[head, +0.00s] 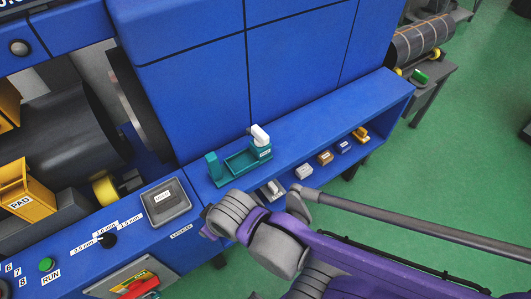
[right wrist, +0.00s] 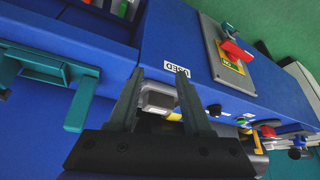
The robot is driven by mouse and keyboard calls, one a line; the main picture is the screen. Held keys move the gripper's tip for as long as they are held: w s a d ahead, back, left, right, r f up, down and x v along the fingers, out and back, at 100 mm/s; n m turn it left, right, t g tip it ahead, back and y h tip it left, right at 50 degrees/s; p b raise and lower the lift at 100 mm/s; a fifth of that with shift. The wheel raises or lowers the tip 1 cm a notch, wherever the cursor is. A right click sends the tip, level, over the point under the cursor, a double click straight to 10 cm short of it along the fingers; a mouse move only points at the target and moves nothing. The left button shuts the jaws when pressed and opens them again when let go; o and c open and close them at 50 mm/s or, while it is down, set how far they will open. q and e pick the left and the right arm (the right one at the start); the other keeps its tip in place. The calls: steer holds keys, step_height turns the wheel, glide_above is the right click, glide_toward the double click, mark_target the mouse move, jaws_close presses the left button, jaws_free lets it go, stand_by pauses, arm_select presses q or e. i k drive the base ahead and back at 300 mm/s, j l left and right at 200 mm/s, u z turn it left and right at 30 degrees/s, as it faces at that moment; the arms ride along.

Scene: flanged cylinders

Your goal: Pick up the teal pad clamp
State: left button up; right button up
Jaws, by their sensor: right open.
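A teal open-framed piece (head: 238,163) sits on the blue ledge, with an upright teal post (head: 211,164) at its left end. At its right end is a labelled teal block topped by a white part (head: 260,136). I cannot tell whether these are one piece or several. Teal parts also show at the left of the right wrist view (right wrist: 50,69), outside the fingers. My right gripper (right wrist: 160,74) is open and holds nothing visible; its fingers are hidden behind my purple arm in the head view. My left gripper is not in view.
A grey-framed box (head: 166,199) lies left of the teal piece; in the wrist view it appears beyond the fingers (right wrist: 157,98). Small labelled blocks (head: 325,157) stand on the lower shelf. A panel with a red handle (head: 142,287) is at the front.

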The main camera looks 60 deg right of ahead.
mark_target(237, 165)
steer(key=l+z, duration=0.15)
steer(key=z, duration=1.55)
steer(key=j+u, duration=0.15)
steer(key=u, duration=0.15)
